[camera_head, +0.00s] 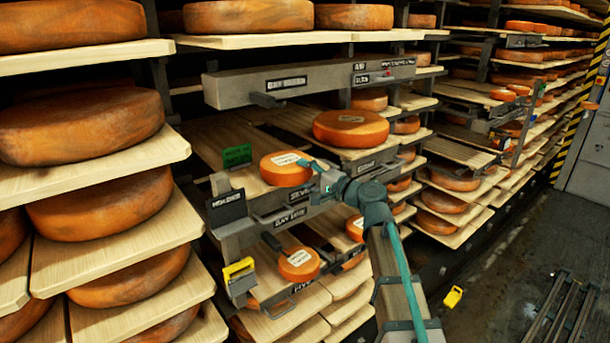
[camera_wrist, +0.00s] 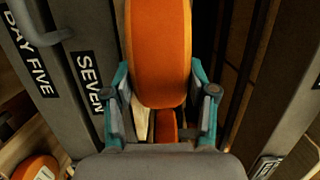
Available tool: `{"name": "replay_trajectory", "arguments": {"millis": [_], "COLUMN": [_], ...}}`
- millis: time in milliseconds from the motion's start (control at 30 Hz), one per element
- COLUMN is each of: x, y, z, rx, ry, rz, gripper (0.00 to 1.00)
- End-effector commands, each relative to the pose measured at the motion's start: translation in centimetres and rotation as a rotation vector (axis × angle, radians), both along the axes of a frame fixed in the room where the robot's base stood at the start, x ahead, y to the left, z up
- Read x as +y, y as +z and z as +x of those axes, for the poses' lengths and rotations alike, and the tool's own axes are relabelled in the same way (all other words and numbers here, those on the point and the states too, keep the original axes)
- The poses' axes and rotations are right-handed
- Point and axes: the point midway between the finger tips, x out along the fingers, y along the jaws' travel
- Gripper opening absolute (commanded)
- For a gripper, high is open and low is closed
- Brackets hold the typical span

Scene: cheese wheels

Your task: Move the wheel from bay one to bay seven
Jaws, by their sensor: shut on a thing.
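An orange cheese wheel with a white label (camera_head: 280,172) is in my gripper (camera_head: 318,172), at the front of the middle bay level. In the wrist view the wheel (camera_wrist: 160,45) stands between the two teal fingers of my gripper (camera_wrist: 158,88), one finger on each side. A plate reading SEVEN (camera_wrist: 88,82) is just left of the wheel in the wrist view. The bay seven plate (camera_head: 304,194) also shows below the wheel in the head view. I cannot tell whether the wheel touches the bay's boards. Bay one is not clearly identifiable.
A larger wheel (camera_head: 350,124) sits in the bay to the right, marked EIGHT (camera_head: 367,167). A small wheel (camera_head: 299,264) lies on the level below. A grey labelled beam (camera_head: 300,82) crosses above. Large wheels fill the left shelves (camera_head: 95,145). The floor at right is mostly open.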

Motion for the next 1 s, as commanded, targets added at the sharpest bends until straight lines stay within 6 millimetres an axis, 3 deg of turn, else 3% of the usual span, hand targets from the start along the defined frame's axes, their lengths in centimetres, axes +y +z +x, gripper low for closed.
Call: {"name": "replay_trajectory", "arguments": {"millis": [33, 200, 667, 1000], "x": [0.0, 0.0, -0.7, -5.2], "y": [0.2, 0.2, -0.1, -0.1], "z": [0.0, 0.0, -0.5, -4.2], "rx": [-0.001, -0.001, 0.000, 0.000], "ry": [-0.001, 0.000, -0.001, -0.003], "rz": [0.005, 0.003, -0.002, 0.000], "gripper": [0.58, 0.86, 0.86, 0.86]}}
